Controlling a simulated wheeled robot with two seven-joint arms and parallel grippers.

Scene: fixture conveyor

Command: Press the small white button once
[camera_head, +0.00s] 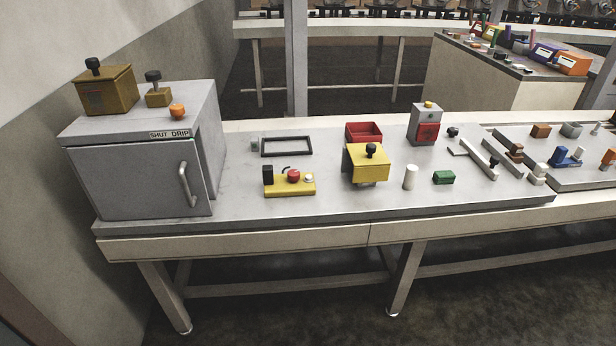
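A yellow control box (290,189) lies on the grey worktop, left of the middle, in front of a black rectangular frame. On its top a small white button (309,178) sits at the right end. A larger red button (293,175) is beside it, and a black block (268,174) stands at the left end. Neither of my grippers shows in the head view, and nothing covers the white button.
A grey cabinet (140,178) with a handle stands at the left end of the worktop (240,204). A yellow block with a black knob (367,166), a white cylinder (410,177) and a green block (444,177) are to the right. The worktop in front of the control box is clear.

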